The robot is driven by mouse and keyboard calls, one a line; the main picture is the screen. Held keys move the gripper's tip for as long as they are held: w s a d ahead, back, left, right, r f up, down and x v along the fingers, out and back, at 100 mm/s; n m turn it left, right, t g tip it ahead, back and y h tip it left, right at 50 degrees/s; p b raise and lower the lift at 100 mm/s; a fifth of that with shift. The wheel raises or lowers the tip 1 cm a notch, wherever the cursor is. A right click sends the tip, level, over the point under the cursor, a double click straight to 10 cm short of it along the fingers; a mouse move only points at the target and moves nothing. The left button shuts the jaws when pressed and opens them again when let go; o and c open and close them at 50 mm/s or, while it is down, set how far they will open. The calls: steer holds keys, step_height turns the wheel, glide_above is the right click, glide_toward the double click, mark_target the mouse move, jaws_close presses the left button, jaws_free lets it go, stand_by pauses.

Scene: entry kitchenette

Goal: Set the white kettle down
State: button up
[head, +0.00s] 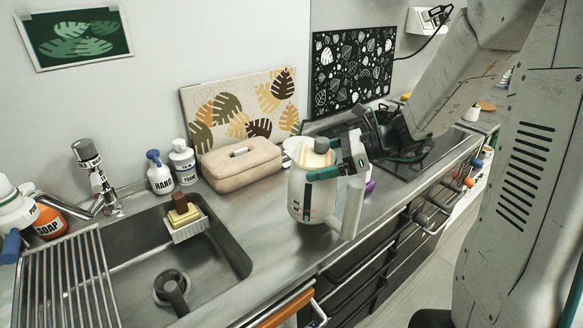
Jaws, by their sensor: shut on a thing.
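The white kettle (305,198) is in the middle of the head view, upright, with a grey lid knob and a handle on its right side. My gripper (337,172) is shut on the kettle near its top and handle, reaching in from the right. The kettle is over the front part of the steel counter (262,220), just right of the sink. I cannot tell whether its base touches the counter.
The sink (215,255) lies to the left, with a sponge holder (188,230) at its edge. A beige box (241,163) stands behind the kettle. Soap bottles (160,174) stand behind the sink. A purple thing (370,187) is partly hidden right of the kettle. Bare counter lies left of the kettle.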

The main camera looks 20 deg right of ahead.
steer(key=w+a+f, duration=0.4)
steer(key=w+a, duration=0.1)
steer(key=w, duration=0.1)
steer(key=shift+a, duration=0.25)
stand_by(0.4)
steer(key=shift+w+f, duration=0.1)
steer(key=shift+f, duration=0.1)
steer(key=o, duration=1.7)
steer(key=shift+f, duration=0.1)
